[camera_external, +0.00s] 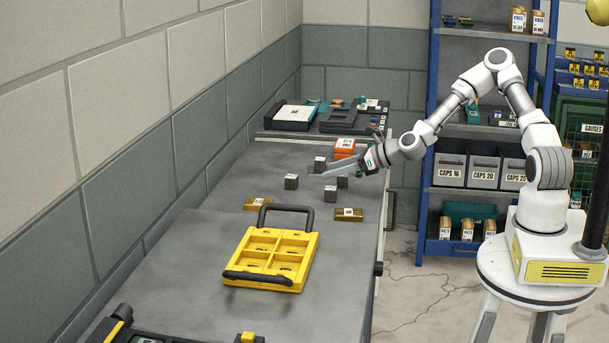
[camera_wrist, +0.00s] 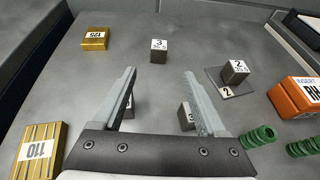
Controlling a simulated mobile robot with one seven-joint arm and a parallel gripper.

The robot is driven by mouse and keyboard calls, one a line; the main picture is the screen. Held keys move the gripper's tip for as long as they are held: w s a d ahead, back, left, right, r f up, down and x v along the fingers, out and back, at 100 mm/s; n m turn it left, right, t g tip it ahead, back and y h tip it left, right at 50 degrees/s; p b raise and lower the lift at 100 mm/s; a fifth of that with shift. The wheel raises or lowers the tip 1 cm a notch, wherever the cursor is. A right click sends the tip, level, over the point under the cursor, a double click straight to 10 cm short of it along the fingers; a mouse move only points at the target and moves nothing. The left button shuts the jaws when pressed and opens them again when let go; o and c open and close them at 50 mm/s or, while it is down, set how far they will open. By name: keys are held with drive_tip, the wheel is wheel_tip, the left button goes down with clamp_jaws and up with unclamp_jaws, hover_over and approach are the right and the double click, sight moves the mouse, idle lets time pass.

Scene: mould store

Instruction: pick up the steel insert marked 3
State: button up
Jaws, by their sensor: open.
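The steel insert marked 3 (camera_wrist: 159,51) is a small dark cube with a white label on top. It stands upright on the grey bench, just beyond my fingertips and centred between them in the wrist view. It appears to be the leftmost cube (camera_external: 291,182) in the external view. My gripper (camera_wrist: 160,73) is open, with nothing between its fingertips. In the external view my gripper (camera_external: 319,173) reaches left over the bench, to the right of that cube.
Another cube marked 2 (camera_wrist: 236,72) stands on a plate at right. Two more cubes are partly hidden behind my fingers. Brass blocks marked 125 (camera_wrist: 95,38) and 110 (camera_wrist: 38,150), an orange box (camera_wrist: 297,98) and green springs (camera_wrist: 258,137) lie around. A yellow tray (camera_external: 228,275) is nearer.

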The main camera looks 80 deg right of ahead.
sight(297, 177)
drive_tip(key=x, duration=0.7)
drive_tip(key=shift+a, duration=0.1)
drive_tip(key=shift+r+b+x, duration=0.15)
drive_tip(key=shift+b+x, duration=0.05)
drive_tip(key=shift+x, duration=1.25)
drive_tip(key=shift+r+b+x, duration=0.1)
drive_tip(key=shift+b+x, duration=0.05)
drive_tip(key=shift+x, duration=1.35)
drive_tip(key=shift+w, duration=0.1)
clamp_jaws()
drive_tip(key=shift+r, duration=0.1)
